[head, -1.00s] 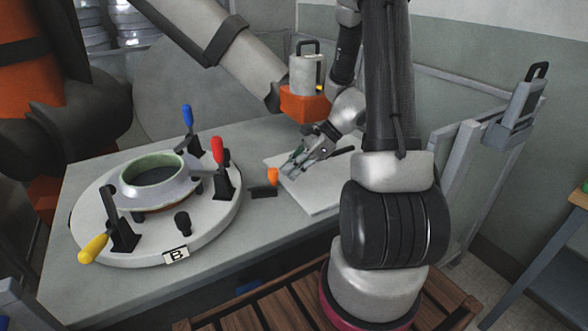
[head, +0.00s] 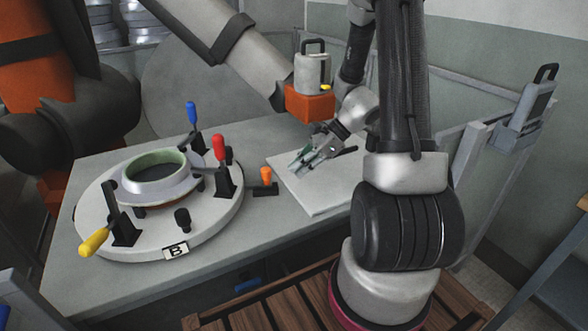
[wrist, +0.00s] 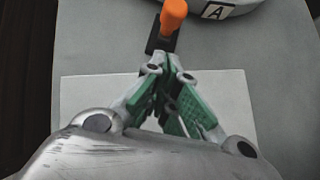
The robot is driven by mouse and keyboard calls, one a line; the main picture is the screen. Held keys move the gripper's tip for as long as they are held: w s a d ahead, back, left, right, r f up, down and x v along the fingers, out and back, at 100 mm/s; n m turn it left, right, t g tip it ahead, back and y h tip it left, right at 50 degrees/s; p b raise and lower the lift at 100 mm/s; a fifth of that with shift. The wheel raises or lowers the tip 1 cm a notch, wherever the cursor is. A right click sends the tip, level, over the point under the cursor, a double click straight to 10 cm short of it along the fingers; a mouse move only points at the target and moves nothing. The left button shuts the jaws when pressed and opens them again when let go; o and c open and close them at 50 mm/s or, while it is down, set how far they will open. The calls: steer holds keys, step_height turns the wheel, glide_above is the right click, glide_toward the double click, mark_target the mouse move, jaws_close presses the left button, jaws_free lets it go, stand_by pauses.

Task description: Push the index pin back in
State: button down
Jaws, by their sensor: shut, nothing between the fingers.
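The index pin appears to be the orange-handled piece (head: 265,175) standing on a small black mount (head: 266,190) at the right edge of the round turntable (head: 217,232). The orange handle (wrist: 174,13) also shows at the top of the wrist view, above its dark mount (wrist: 159,42). The handle sits over about the middle of the mount. My gripper (head: 296,159) is shut and empty to the right of the handle, above the pale board. In the wrist view its green-padded fingers (wrist: 169,66) meet just short of the mount, apart from the handle. The pin's inner end is hidden.
The turntable carries a ring-shaped mould (head: 155,180) and blue (head: 192,112), red (head: 219,148) and yellow (head: 94,242) clamp handles. A "B" label (head: 177,250) faces front; an "A" label (wrist: 216,12) shows near the pin. The pale board (head: 318,198) is bare below my gripper.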

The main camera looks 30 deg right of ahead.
steer(key=v, duration=0.9)
steer(key=shift+r, duration=0.3)
steer(key=s+d+r+n+g+h, duration=0.2)
steer(key=s+n+g+h, duration=0.15)
steer(key=s+n, duration=0.7)
steer(key=s+a+r+n+t+h, duration=0.2)
steer(key=s+a+r+n, duration=0.1)
steer(key=r+n, duration=0.2)
steer(key=s+a+r+n+t+h, duration=0.2)
steer(key=a+r+n+t+h, duration=0.1)
steer(key=r+n, duration=0.3)
steer(key=v, duration=0.2)
steer(key=shift+r, duration=0.35)
